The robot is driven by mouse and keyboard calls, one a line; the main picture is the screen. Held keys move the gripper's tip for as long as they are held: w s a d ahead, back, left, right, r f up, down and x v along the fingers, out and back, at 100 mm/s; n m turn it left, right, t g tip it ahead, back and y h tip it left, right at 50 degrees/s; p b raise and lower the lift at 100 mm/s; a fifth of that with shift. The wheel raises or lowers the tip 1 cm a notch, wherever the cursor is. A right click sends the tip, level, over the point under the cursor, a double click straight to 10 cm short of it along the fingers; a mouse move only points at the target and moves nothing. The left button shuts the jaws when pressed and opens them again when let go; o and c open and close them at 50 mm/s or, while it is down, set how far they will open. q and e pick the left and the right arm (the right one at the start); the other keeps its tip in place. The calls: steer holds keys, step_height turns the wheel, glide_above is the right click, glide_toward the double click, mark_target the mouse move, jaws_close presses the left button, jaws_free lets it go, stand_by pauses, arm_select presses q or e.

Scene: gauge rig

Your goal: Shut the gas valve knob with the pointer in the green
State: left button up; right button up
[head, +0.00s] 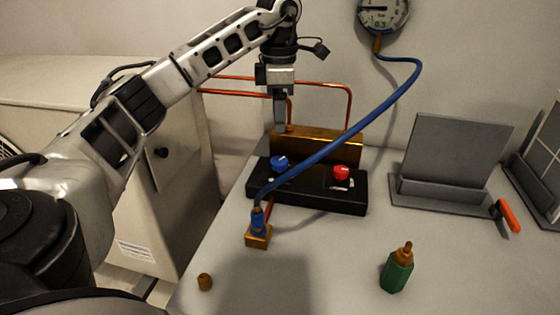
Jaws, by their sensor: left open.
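A black valve block (315,204) stands on the table, with a blue knob (280,163) at its left and a red knob (341,173) at its right. Which one is the gas knob I cannot tell. A round gauge (384,12) hangs on the wall, cut off by the top edge. Its pointer seems to lie toward the left; the colour zones are too small to read. My left gripper (280,127) points down above and behind the blue knob, before the brass plate, apart from both knobs. It is open, with no object seen in it. My right gripper is out of view.
A blue hose (345,137) runs from the gauge across the block to a brass fitting (258,237). A grey stand (455,150) and a red-handled tool (508,214) are right.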

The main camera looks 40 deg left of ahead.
mark_target(279, 160)
arm_select(q)
step_height(279, 160, down, 11)
steer(key=shift+r, duration=0.1)
stand_by(0.3)
steer(key=c, duration=1)
